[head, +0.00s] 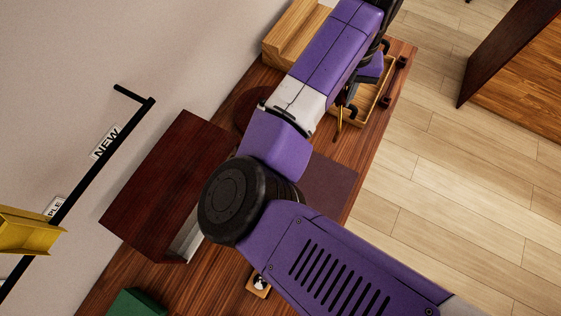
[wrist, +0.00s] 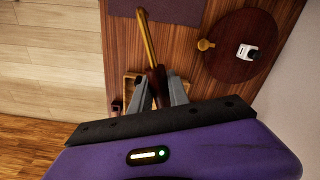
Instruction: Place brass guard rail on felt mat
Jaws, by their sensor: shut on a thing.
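The brass guard rail (wrist: 147,40) looks like a thin brass bar with a dark red-brown end. In the wrist view my gripper (wrist: 161,88) is shut on that dark end, and the bar sticks out away from the fingers. The felt mat (head: 332,180) is a flat, dull purple-brown sheet, partly covered by my arm. In the wrist view the bar's far tip overlaps the mat's edge (wrist: 188,8); I cannot tell its height above the table.
A wooden tray (head: 360,118) lies under my gripper. A round dark-red board (wrist: 228,68) bears a white object (wrist: 247,52) and a small brass piece (wrist: 205,44). A dark-red box (head: 165,180), a wooden stepped block (head: 290,35) and a green block (head: 138,303) stand on the table.

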